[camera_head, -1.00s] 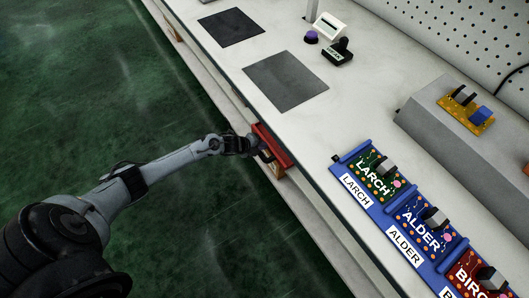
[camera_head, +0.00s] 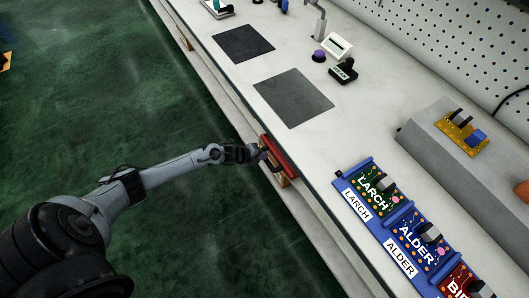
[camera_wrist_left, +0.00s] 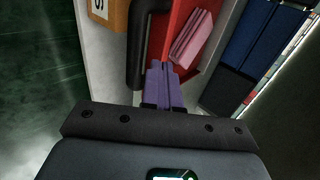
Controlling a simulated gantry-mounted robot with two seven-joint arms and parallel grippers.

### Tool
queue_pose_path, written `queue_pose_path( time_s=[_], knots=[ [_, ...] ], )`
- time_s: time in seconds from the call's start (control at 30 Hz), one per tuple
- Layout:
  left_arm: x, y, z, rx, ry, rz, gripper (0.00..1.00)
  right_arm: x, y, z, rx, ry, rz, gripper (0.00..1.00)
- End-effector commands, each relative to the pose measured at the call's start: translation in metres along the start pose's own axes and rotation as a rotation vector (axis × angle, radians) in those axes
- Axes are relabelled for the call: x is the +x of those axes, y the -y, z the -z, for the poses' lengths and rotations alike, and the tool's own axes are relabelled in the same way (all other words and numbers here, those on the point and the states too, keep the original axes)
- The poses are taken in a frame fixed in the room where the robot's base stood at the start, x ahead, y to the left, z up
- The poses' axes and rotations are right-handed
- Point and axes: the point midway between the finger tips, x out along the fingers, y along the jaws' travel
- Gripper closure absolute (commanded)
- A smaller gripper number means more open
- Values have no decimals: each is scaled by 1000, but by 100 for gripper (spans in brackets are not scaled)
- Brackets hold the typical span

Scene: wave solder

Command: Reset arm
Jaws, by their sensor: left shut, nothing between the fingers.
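My left arm comes in from the lower left in the head view. Its gripper (camera_head: 261,155) is beside a red box-like part (camera_head: 279,157) at the bench's front edge. In the left wrist view the two purple fingers (camera_wrist_left: 162,85) lie together, shut, with nothing seen between them. Beyond them are a red surface (camera_wrist_left: 178,30), a pink block (camera_wrist_left: 191,38) and a black bar (camera_wrist_left: 138,55). Whether the fingers touch any of these I cannot tell. My right gripper is not in view.
A blue rack (camera_head: 350,180) holds boards labelled LARCH and ALDER at the lower right. A grey mat (camera_head: 293,97) and a dark mat (camera_head: 243,43) lie on the bench. A grey block (camera_head: 425,130) bears a yellow board (camera_head: 462,133). Green floor (camera_head: 100,110) is open at left.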

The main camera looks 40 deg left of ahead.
Motion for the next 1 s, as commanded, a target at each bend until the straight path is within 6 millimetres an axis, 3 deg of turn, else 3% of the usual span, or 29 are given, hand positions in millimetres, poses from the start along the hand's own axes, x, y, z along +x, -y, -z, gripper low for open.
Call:
queue_pose_path(
  time_s=[0.03,0.1,0.37,0.47,0.57,0.67,0.77,0.9,1.0],
  knots=[
    [-11,7,1,2,-1,-1,100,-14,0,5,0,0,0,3],
    [-19,8,2,3,-3,-2,100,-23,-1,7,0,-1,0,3],
    [-34,10,4,5,-7,-2,100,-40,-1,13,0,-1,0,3],
    [-38,2,7,3,-10,-14,100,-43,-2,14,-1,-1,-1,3],
    [-42,-19,20,-11,-25,-43,100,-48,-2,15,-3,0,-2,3],
    [-49,-51,50,-51,-58,-81,100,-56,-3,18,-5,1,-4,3],
    [-62,-63,110,-112,-130,-76,100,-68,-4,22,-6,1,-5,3],
    [-101,-43,208,-250,-191,-51,100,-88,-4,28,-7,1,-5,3],
    [-141,-11,256,-431,-161,-67,100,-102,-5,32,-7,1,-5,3]
  ],
)
